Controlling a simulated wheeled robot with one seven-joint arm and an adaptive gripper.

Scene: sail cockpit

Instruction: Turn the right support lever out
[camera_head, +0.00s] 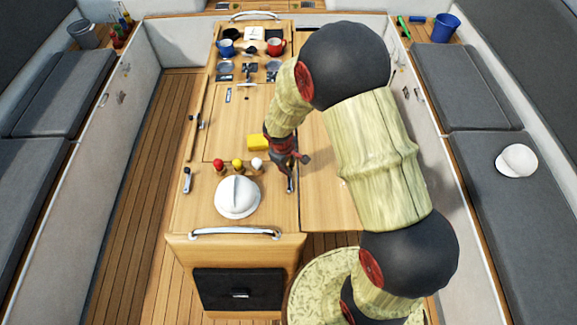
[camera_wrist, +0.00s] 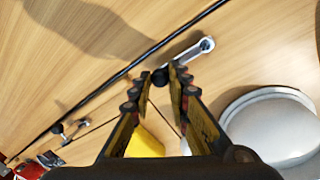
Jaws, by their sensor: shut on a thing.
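The right support lever (camera_wrist: 188,56) is a silver metal arm with a round eye at one end and a black knob at the other. It lies along the seam of the wooden table. In the head view, the lever (camera_head: 290,184) shows as a small dark and silver piece just below my gripper (camera_head: 292,160), partly hidden by it. In the wrist view, my gripper (camera_wrist: 160,78) has its fingertips on both sides of the black knob end and is shut on it. A second, similar lever (camera_head: 187,179) is at the table's left edge.
Cups (camera_head: 275,46) stand at the table's far end. The right table leaf (camera_head: 325,205) is bare near the lever.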

